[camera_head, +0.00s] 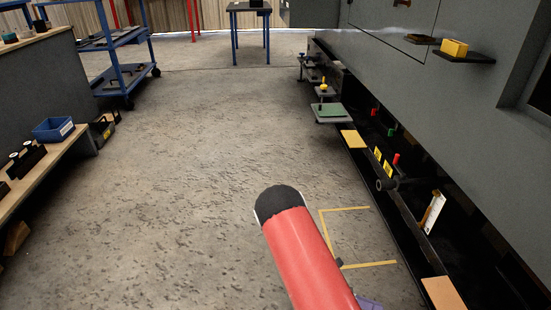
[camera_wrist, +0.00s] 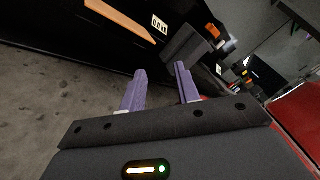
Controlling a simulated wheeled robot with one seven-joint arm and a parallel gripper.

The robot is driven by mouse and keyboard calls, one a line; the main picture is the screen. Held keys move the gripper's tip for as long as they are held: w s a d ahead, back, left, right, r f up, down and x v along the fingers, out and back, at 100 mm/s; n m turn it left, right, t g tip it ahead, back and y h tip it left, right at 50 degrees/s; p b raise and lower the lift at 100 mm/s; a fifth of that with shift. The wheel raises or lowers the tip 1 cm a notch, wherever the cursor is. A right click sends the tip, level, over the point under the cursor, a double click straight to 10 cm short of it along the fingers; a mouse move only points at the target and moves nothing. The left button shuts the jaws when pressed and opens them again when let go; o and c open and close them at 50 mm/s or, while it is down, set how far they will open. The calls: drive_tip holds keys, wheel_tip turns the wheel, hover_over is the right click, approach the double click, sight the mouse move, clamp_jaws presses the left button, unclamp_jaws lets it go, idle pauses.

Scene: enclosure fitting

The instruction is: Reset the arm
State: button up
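My arm shows in the head view as a red link with a black rounded end, reaching up from the bottom centre over the floor. A small purple part of my gripper (camera_head: 369,303) shows at the bottom edge of that view. In the wrist view, the two purple fingers of my gripper (camera_wrist: 160,88) stand apart with nothing between them. Beyond them are a dark surface and the grey floor. The fingers touch nothing that I can see.
A large grey enclosure (camera_head: 440,85) runs along the right, with a yellow block (camera_head: 453,48) on a small shelf. A wooden bench (camera_head: 45,165) with a blue bin (camera_head: 54,129) and a blue cart (camera_head: 117,60) stand left. The middle floor (camera_head: 190,190) is clear; yellow tape (camera_head: 345,209) marks a patch.

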drive_tip(key=s+a+r+m+t+y+p, duration=0.2)
drive_tip(key=r+m, duration=0.6)
drive_tip(key=r, duration=0.7)
drive_tip(key=s+a+r+m+t+y+p, duration=0.3)
drive_tip(key=r+y, duration=0.6)
drive_tip(key=r, duration=0.6)
drive_tip(key=s+a+r+m+t+y+p, duration=0.3)
drive_tip(key=a+r+m+t+y+p, duration=0.2)
drive_tip(key=r+m, duration=0.7)
wheel_tip(320, 180, up, 3)
drive_tip(key=t+p, duration=0.2)
drive_tip(key=shift+a+m+t+y+p, duration=0.25)
drive_tip(key=shift+m+t+y+p, duration=0.05)
drive_tip(key=shift+t+y, duration=0.1)
